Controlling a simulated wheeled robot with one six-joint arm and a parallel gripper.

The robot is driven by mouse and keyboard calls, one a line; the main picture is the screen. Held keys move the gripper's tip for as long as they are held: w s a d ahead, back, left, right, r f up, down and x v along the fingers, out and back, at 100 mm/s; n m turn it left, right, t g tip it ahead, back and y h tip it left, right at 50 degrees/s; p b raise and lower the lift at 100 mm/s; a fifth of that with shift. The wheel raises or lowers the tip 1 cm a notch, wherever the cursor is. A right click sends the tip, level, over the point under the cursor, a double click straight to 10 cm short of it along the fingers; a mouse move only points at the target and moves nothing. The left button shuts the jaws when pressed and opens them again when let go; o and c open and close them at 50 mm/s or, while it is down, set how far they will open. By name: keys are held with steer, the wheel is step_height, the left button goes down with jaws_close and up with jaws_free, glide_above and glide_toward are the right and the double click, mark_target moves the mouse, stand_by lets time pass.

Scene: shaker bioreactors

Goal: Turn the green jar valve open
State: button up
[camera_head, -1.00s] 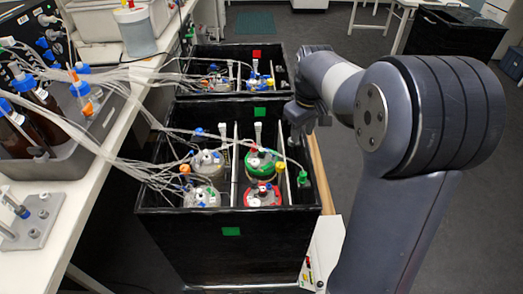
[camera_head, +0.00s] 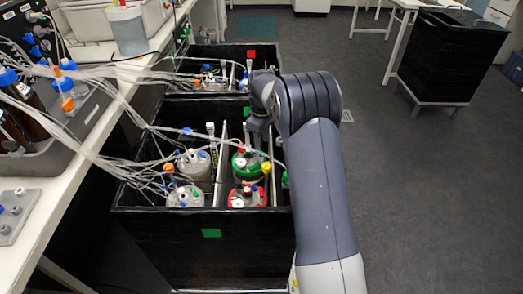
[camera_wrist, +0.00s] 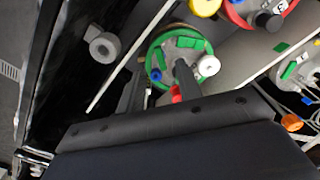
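The green jar (camera_head: 246,165) has a green-rimmed lid and stands in the right half of the near black box, behind the red jar (camera_head: 248,196). In the wrist view the green jar (camera_wrist: 166,41) shows from above, with green fittings, a white cap (camera_wrist: 208,66) and a blue cap (camera_wrist: 155,75) on its lid. I cannot tell which fitting is the valve. My gripper (camera_head: 258,136) points down over the green jar. In the wrist view my gripper (camera_wrist: 157,76) has its two fingers apart, with the blue cap showing between them. A small red part (camera_wrist: 176,94) shows beside one finger.
The near black box (camera_head: 215,245) has a pale divider, with white-lidded jars (camera_head: 184,196) on the left. Tubes (camera_head: 110,140) run from the bench (camera_head: 60,195) into the box. A second black box (camera_head: 180,75) stands behind. Open floor (camera_head: 420,190) lies right.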

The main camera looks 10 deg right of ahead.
mark_target(262, 152)
step_height(262, 152, down, 5)
steer(key=shift+f, duration=0.1)
stand_by(0.3)
jaws_close()
